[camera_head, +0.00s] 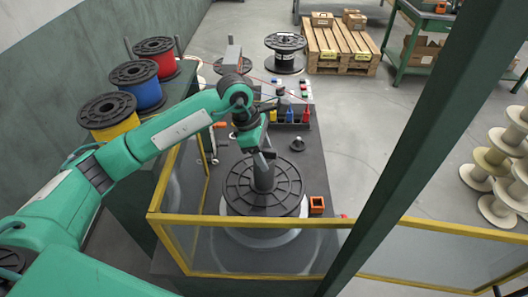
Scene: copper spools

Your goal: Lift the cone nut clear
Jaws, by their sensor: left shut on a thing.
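A large dark spool (237,190) lies flat on the dark bench, with a grey upright piece (263,178) at its centre. My left gripper (263,158) comes down over this piece and is shut on its top, which seems to be the cone nut. The fingers hide most of the grip, and I cannot tell whether the nut still touches the spindle below. A small dark knob-like part (298,144) stands on the bench to the right of the gripper. My right gripper is not in view.
A yellow-framed guard (290,221) runs along the front and left of the bench. A dark green post (416,150) crosses the right side. An orange block (317,205) sits right of the spool. Coloured bottles (306,115) stand behind. Yellow, blue and red spools line the left.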

